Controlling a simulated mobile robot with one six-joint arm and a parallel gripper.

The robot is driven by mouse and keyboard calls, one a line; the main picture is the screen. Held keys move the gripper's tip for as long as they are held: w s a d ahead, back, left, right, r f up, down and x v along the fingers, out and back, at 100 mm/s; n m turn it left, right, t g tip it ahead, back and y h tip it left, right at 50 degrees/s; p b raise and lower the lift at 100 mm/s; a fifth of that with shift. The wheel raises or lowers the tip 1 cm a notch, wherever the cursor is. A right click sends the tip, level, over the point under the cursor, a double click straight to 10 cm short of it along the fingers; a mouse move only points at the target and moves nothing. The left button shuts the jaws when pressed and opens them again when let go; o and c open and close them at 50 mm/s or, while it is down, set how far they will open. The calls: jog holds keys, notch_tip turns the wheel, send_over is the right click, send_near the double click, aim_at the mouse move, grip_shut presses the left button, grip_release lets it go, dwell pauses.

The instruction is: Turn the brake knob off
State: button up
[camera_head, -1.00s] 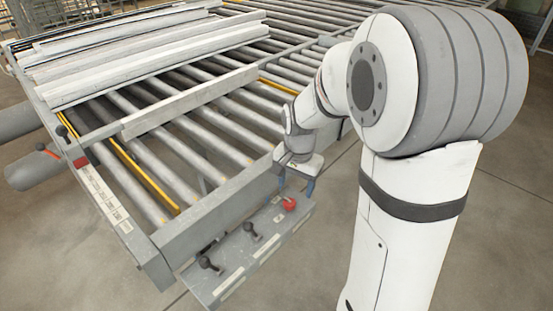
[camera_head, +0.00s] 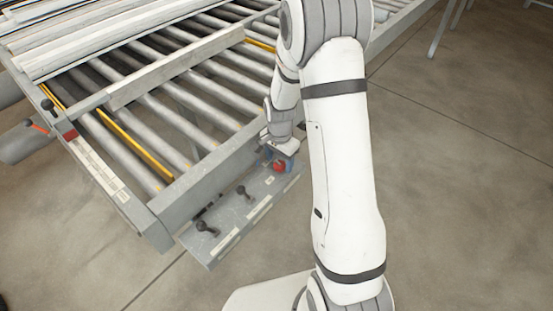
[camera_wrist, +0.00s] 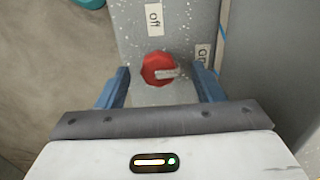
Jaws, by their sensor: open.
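The red brake knob (camera_head: 281,167) sits at the right end of a grey control panel (camera_head: 228,238) on the side of the roller table. In the wrist view the knob (camera_wrist: 157,69) has a white pointer mark directed right, towards a label that seems to read "on" (camera_wrist: 203,55), partly hidden by a finger. An "off" label (camera_wrist: 154,19) is above the knob in the picture. My gripper (camera_wrist: 162,74) is open, with one blue finger on each side of the knob. I see gaps between the fingers and the knob.
Two black knobs (camera_head: 241,191) (camera_head: 205,227) stand on the same panel, left of the red one. The roller table (camera_head: 190,110) with long profiles (camera_head: 120,35) lies behind. The floor to the right is clear.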

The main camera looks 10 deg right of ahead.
jog(key=shift+f, duration=0.2)
jog(key=shift+c, duration=0.2)
jog(key=c, duration=0.9)
jog(key=shift+a, duration=0.3)
jog(key=shift+d, duration=0.15)
jog(key=shift+n+b, duration=0.3)
jog(key=shift+d+n+b, duration=0.15)
jog(key=shift+n+b, duration=0.3)
jog(key=shift+n, duration=0.15)
